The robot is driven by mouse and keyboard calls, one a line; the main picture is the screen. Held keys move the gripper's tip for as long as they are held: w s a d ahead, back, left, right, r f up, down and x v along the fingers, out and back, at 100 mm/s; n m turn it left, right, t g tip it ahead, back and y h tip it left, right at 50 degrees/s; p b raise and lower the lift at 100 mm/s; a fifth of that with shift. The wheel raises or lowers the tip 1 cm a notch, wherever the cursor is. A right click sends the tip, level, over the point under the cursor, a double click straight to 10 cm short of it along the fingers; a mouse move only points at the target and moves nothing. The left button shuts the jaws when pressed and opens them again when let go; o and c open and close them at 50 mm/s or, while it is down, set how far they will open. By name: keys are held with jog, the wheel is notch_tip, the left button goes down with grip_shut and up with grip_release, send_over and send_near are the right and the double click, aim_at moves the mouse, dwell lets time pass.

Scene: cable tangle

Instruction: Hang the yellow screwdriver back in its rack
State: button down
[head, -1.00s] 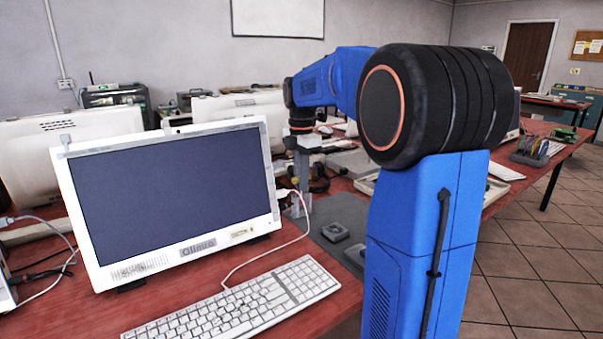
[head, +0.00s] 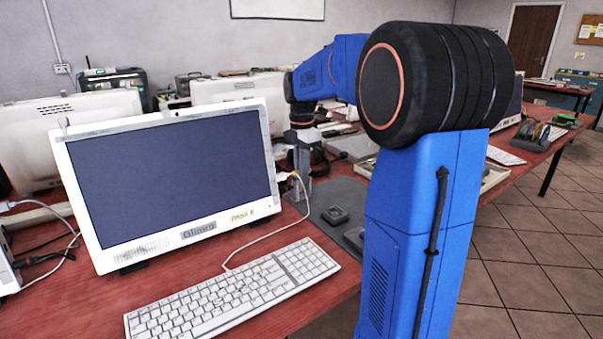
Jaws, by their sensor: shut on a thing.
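My gripper (head: 302,182) points down over the bench, just right of the monitor, at the far end of my blue arm. It is small in the head view, and its fingertips are partly lost among dark clutter. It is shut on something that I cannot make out. A small yellowish bit (head: 296,174) shows beside the fingers, near the end of the white cable; I cannot tell whether it is the yellow screwdriver.
A white monitor (head: 175,187) and a keyboard (head: 235,295) with a white cable (head: 262,236) fill the near bench. A grey mat (head: 325,208) with dark blocks (head: 336,215) lies below my gripper. A light tray (head: 493,178) and second keyboard (head: 504,156) lie right of my arm.

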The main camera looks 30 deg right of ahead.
jog(key=shift+f, duration=0.65)
dwell(0.8)
jog(key=c, duration=1.7)
grip_release()
jog(key=shift+r, duration=0.1)
notch_tip(320, 180, up, 17)
jog(key=shift+r, duration=0.1)
jog(key=shift+r, duration=0.1)
jog(key=shift+r, duration=2.9)
